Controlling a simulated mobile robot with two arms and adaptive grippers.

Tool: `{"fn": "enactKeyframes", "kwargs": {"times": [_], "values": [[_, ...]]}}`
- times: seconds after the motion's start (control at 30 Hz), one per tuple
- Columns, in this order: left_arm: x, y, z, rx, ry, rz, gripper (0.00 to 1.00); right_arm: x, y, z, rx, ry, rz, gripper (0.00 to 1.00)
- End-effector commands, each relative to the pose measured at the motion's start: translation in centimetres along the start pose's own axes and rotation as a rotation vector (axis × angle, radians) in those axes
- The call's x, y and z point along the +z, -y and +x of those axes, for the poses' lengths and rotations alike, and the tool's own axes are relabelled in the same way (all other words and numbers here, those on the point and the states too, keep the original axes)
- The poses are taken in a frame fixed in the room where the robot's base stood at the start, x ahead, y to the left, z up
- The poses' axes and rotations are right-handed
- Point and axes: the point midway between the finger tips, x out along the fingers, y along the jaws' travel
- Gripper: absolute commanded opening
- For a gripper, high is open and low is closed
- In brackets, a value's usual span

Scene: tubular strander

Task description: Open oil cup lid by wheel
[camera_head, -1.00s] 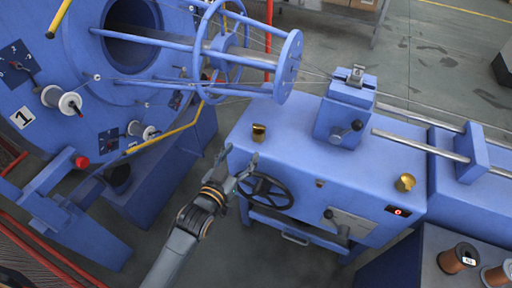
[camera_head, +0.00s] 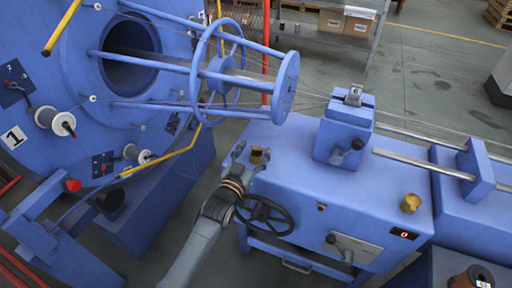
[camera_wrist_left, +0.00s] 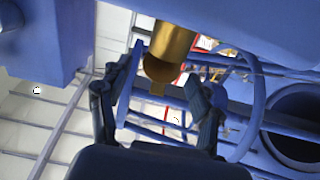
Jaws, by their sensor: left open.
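The brass oil cup (camera_head: 258,153) stands on the blue machine box's top at its left edge, close to the black handwheel (camera_head: 264,214). My left gripper (camera_head: 250,156) is at this cup, open, with its fingers around or beside it. In the left wrist view the brass cup (camera_wrist_left: 172,46) shows between and beyond the two open fingers of my left gripper (camera_wrist_left: 163,82). A rounded end and a small tab show on the cup; I cannot tell whether the lid is shut. I cannot tell whether the fingers touch it. My right gripper is not in view.
A second brass cup (camera_head: 410,203) stands at the box's right end, near a red display (camera_head: 403,234). A clamp block (camera_head: 345,130) with a crank rises from the box. The blue strander cage (camera_head: 225,75) lies behind and left of my gripper.

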Motion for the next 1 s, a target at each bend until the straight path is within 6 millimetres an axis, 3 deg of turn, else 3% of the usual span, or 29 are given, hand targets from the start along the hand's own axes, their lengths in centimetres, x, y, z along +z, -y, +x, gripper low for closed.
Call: {"fn": "enactKeyframes", "kwargs": {"times": [0.2, 0.47, 0.77, 1.0], "values": [[0.1, -0.1, 1.6, 0.000, 0.002, -0.001, 0.64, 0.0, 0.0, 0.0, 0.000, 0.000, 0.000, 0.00], [0.0, 0.0, 1.7, 0.000, 0.001, -0.001, 0.64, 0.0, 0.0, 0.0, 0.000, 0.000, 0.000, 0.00], [0.1, 0.0, 1.7, 0.000, 0.001, 0.000, 0.09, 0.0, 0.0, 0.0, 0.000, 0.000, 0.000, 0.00], [-0.4, 0.0, 1.7, 0.000, 0.020, 0.000, 0.09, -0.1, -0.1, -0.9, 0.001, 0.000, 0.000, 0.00]]}}
